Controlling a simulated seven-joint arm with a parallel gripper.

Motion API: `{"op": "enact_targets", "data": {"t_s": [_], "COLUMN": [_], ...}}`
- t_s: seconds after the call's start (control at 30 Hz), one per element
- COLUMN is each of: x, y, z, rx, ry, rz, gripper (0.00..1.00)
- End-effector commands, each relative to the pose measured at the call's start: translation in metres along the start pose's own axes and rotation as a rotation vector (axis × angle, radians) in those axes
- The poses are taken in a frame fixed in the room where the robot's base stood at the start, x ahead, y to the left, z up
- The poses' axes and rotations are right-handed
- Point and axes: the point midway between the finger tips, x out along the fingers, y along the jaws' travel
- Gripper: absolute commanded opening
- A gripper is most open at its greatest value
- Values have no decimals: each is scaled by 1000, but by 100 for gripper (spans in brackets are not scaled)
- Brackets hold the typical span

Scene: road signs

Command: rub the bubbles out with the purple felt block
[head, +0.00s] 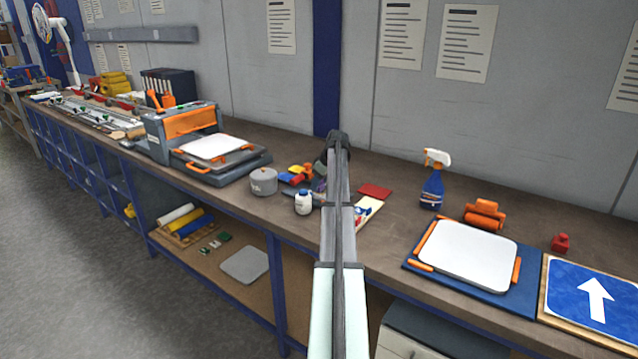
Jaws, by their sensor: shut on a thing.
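My arm runs up the middle of the head view and bends down at its far end. My gripper (321,174) is partly hidden behind the arm, low over the bench. It is shut on a small purple piece, the purple felt block (319,185), of which only a sliver shows. Beneath and beside it are a red-and-blue printed sheet and small coloured pieces. A blue sign with a white arrow (595,296) lies on a board at the far right, well apart from my gripper. Bubbles are too small to make out on it.
A white plate with orange clamps (467,255) lies on a blue mat. A blue spray bottle (433,182), orange roller (484,213) and red knob (561,243) stand around it. Left of my gripper are a white bottle (303,203), grey pot (263,182) and press (185,130).

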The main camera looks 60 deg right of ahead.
Motion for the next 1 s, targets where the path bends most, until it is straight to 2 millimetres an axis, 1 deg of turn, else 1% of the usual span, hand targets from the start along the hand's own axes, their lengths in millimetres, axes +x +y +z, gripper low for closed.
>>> {"op": "enact_targets", "data": {"t_s": [0.47,0.77,1.0], "x": [4,4,4], "y": [0,10,0], "z": [2,2,3], "rx": [0,1,-1], "ry": [0,0,-1], "rz": [0,0,0], "gripper": [17,17,17]}}
